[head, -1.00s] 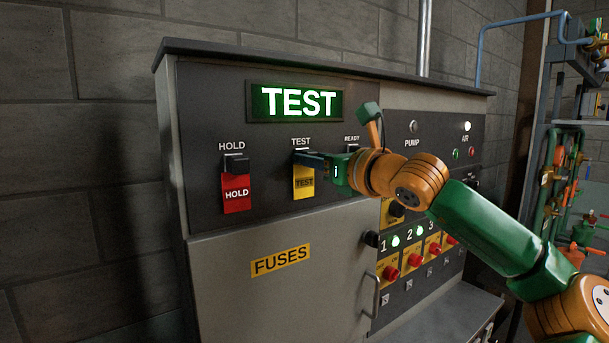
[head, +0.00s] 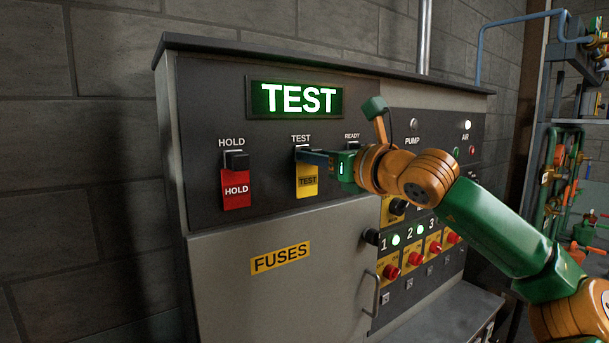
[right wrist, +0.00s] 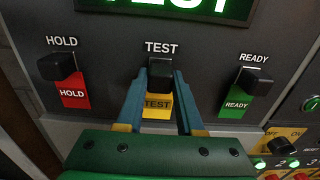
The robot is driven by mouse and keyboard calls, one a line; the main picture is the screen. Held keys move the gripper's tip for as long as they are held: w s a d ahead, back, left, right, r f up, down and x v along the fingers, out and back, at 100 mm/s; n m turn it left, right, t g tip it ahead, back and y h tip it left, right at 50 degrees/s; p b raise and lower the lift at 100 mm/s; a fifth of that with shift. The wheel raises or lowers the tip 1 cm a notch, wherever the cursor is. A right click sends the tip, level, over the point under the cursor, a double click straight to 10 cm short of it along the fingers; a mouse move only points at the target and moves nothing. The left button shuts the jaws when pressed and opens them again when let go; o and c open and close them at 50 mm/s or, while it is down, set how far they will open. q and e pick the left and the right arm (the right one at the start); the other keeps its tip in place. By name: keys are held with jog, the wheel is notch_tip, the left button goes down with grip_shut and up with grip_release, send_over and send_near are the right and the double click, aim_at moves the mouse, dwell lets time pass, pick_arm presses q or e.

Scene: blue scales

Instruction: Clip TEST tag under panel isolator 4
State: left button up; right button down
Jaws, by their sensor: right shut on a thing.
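The yellow TEST tag (head: 307,181) is at the black clip under the TEST label on the panel. In the right wrist view the blue fingers (right wrist: 159,84) are on both sides of the black clip and the tag (right wrist: 157,103). I cannot tell whether the tag is clear of its clip. Isolators 1, 2 and 3 are numbered; a fourth red knob (head: 453,238) shows to their right, its number hidden by my arm. My left gripper is out of view.
A red HOLD tag (head: 236,190) hangs to the left. A green READY tag (right wrist: 236,104) hangs to the right, hidden by my arm in the head view. The FUSES door (head: 280,290) has a protruding handle (head: 376,296). A ledge (head: 440,318) juts out below the isolators.

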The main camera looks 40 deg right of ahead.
jog(key=shift+s+a+b, duration=0.15)
jog(key=shift+s+b, duration=0.6)
jog(key=shift+s, duration=0.5)
jog(key=shift+s+a+b, duration=0.15)
jog(key=shift+s+b, duration=0.55)
jog(key=shift+s, duration=0.5)
jog(key=shift+f, duration=0.1)
